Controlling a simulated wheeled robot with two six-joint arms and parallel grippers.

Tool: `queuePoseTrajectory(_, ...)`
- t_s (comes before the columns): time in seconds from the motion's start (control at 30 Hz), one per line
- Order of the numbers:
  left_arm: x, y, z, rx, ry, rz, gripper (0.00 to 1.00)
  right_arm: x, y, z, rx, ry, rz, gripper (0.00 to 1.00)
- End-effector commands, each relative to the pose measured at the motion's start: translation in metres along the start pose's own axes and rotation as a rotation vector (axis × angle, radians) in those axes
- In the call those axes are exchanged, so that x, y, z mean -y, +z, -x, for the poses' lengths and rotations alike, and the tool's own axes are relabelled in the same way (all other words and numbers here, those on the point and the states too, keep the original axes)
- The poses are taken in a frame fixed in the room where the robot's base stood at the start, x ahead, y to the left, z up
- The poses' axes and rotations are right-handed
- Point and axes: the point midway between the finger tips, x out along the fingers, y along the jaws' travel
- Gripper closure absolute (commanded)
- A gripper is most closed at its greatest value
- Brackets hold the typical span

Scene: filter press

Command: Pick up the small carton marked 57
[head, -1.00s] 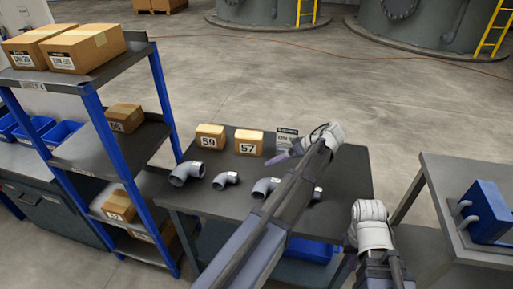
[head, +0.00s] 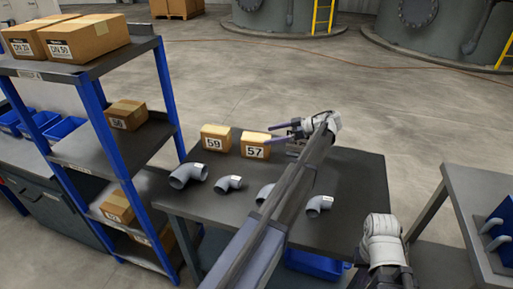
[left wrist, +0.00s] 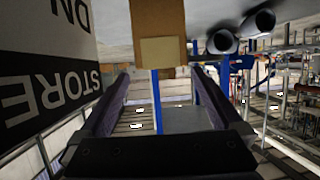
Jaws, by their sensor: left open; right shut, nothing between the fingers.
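The small carton marked 57 (head: 256,147) stands upright on the dark table, its label facing me. It is to the right of the carton marked 59 (head: 215,137). My left gripper (head: 272,134) is open and level, with its purple fingers pointing left at the right side of carton 57. In the left wrist view, a brown carton face with a paler patch (left wrist: 160,50) lies ahead between the two open fingers. I cannot tell whether the fingertips overlap it. My right arm shows only as a white joint at the bottom right; its fingers are not visible.
Several grey pipe elbows (head: 188,176) lie along the table (head: 350,180) in front of the cartons. A STORE sign (left wrist: 45,85) is close beside the gripper in the left wrist view. A blue-post shelf with cartons (head: 127,114) stands at left.

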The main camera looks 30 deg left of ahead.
Motion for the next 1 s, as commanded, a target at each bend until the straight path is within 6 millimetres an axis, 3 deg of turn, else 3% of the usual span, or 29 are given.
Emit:
queuePoseTrajectory(0.13,0.001,0.002,-0.018,0.000,-0.001,0.000,0.00,0.001,-0.001,-0.008,0.000,0.000,0.000,1.00)
queuePoseTrajectory(0.37,0.001,0.002,-0.024,0.000,0.000,0.000,0.00,0.001,-0.001,-0.011,0.000,0.000,0.000,1.00)
queuePoseTrajectory(0.7,0.004,0.004,-0.068,0.001,-0.002,0.000,0.00,0.003,-0.002,-0.030,0.000,0.000,0.000,1.00)
queuePoseTrajectory(0.97,0.003,0.003,-0.070,0.001,0.001,-0.001,0.00,0.003,-0.002,-0.029,0.000,0.000,0.000,1.00)
queuePoseTrajectory(1.0,0.003,0.003,-0.070,0.001,0.001,-0.001,0.05,0.003,-0.002,-0.029,0.000,0.000,0.000,1.00)
